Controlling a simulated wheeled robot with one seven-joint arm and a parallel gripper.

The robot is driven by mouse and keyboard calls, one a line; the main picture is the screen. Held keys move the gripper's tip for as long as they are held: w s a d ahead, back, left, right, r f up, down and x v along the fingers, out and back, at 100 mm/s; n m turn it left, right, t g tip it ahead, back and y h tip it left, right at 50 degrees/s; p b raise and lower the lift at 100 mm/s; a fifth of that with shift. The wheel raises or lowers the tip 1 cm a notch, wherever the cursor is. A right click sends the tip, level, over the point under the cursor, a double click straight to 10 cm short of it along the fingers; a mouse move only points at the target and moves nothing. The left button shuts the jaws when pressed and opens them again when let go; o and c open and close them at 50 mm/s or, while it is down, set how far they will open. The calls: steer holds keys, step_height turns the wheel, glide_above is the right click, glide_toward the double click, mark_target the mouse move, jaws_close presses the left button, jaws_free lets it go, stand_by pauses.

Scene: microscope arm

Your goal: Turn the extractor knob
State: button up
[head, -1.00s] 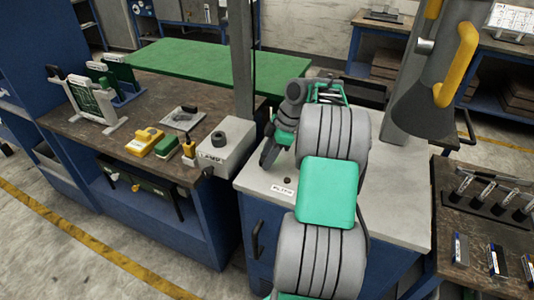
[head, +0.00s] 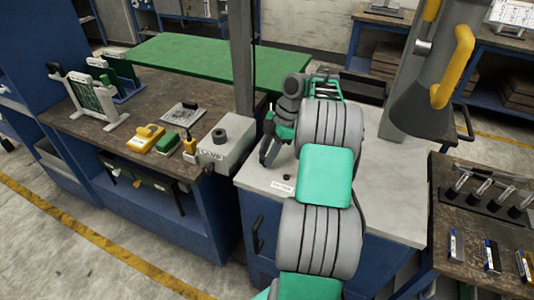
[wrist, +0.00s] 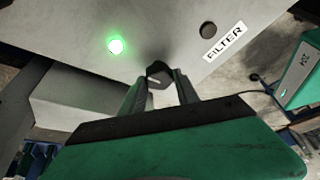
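A dark knob (wrist: 158,72) with a small pale mark shows in the wrist view on the pale top of a cabinet, between my fingertips. My gripper (wrist: 161,82) has its two fingers apart, one on each side of the knob; whether they touch it I cannot tell. In the head view my gripper (head: 267,152) points down at the left edge of the pale-topped blue cabinet (head: 390,215). The knob is hidden there behind the fingers.
A lit green lamp (wrist: 116,45) and a dark button (wrist: 208,29) by a FILTER label (wrist: 224,41) are close by. A grey box with a dark ring (head: 219,136) stands left. A grey hood with a yellow handle (head: 455,62) hangs right.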

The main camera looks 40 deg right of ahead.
steer(key=o, duration=0.5)
steer(key=shift+c, duration=0.2)
steer(key=shift+r, duration=0.1)
steer(key=p+v, duration=0.4)
steer(key=v, duration=0.3)
steer(key=shift+d+r+p, duration=0.2)
steer(key=shift+r+p, duration=0.1)
steer(key=shift+p, duration=0.1)
steer(key=shift+s, duration=0.1)
